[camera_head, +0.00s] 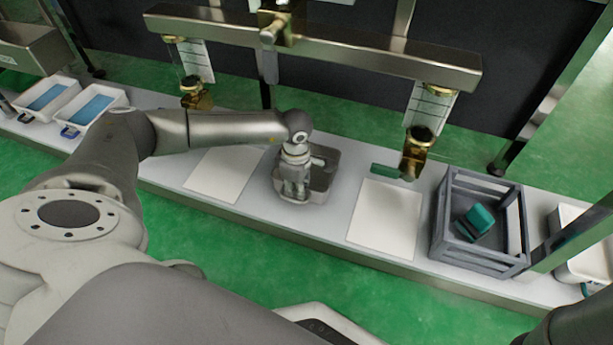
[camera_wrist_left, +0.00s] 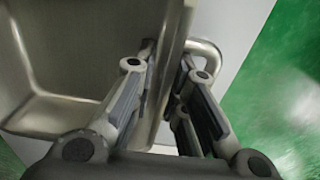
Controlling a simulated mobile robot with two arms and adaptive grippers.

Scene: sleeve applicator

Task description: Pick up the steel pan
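The steel pan (camera_head: 322,172) is a square, deep metal pan on the white bench, between two white sheets. My left gripper (camera_head: 296,192) points down at its near side. In the left wrist view the fingers (camera_wrist_left: 165,75) stand either side of the steel pan's wall (camera_wrist_left: 173,45), one inside and one outside. A looped handle (camera_wrist_left: 212,58) shows beside the outer finger. The finger pads are close to the wall; whether they press on it I cannot tell. The pan looks level on the bench. My right gripper is out of view.
White sheets lie left (camera_head: 225,173) and right (camera_head: 385,218) of the pan. A grey crate (camera_head: 481,262) with a green item stands at right. White trays (camera_head: 92,108) stand at left. A metal beam (camera_head: 350,47) with hanging brass fittings crosses above the bench.

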